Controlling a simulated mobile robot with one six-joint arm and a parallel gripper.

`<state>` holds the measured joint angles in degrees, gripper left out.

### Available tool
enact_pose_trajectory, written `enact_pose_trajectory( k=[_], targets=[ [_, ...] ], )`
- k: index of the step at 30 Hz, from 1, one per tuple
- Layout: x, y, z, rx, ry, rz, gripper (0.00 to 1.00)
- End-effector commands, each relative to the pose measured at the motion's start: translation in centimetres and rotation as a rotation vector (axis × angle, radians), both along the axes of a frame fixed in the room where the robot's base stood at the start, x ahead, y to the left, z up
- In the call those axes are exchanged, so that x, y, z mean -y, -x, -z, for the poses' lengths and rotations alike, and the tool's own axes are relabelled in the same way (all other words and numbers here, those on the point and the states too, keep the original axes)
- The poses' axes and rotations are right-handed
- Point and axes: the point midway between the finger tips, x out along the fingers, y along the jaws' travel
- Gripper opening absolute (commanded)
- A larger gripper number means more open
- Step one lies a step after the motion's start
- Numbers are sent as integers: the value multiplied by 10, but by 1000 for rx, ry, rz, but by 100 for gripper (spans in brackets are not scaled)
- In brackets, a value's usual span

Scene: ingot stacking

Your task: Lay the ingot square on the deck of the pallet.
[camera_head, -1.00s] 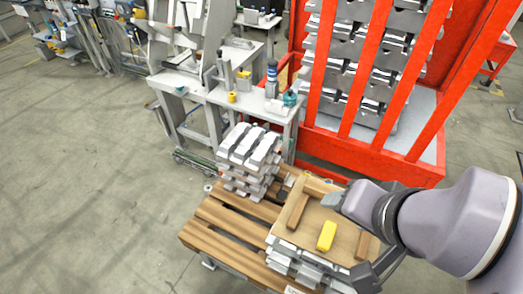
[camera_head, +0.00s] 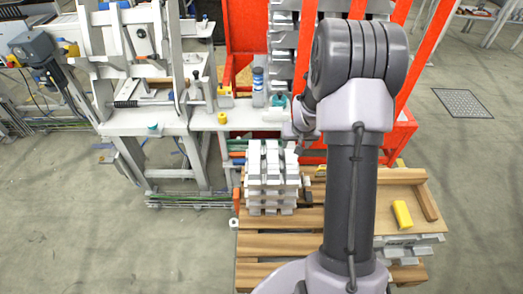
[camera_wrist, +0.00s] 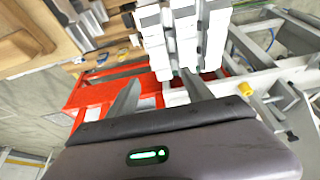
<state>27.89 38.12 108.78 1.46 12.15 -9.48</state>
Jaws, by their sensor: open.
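Silver-grey ingots stand in a crosswise stack (camera_head: 271,180) on the back left of the wooden pallet (camera_head: 262,246). The stack also shows at the top of the wrist view (camera_wrist: 185,38). My gripper (camera_wrist: 160,92) is open, with its two fingers apart and nothing between them. In the wrist view its fingertips point toward the stack; whether they touch it I cannot tell. In the head view my arm hides much of the pallet's middle, and the fingers do not show clearly. No single ingot lies apart on the visible deck.
A board (camera_head: 385,215) on more ingots (camera_head: 405,248) covers the pallet's right side, with a yellow block (camera_head: 402,214) and wooden strips (camera_head: 424,201) on it. A grey workbench (camera_head: 150,120) and a red rack (camera_head: 402,130) stand behind. The slatted deck's front left is clear.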

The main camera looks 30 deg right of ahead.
Motion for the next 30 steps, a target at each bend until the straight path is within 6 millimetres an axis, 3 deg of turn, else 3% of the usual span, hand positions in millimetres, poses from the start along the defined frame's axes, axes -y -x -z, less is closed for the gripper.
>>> enact_pose_trajectory(
  k=[9, 12, 17, 24, 30],
  targets=[
    [14, -27, 84, -3, -1, 1, 59],
    [18, -35, 104, -3, -1, 1, 59],
    [21, -43, 120, -2, -1, 1, 59],
    [26, -60, 160, -2, 0, 1, 59],
    [27, -62, 161, -2, 0, 1, 59]
  ],
)
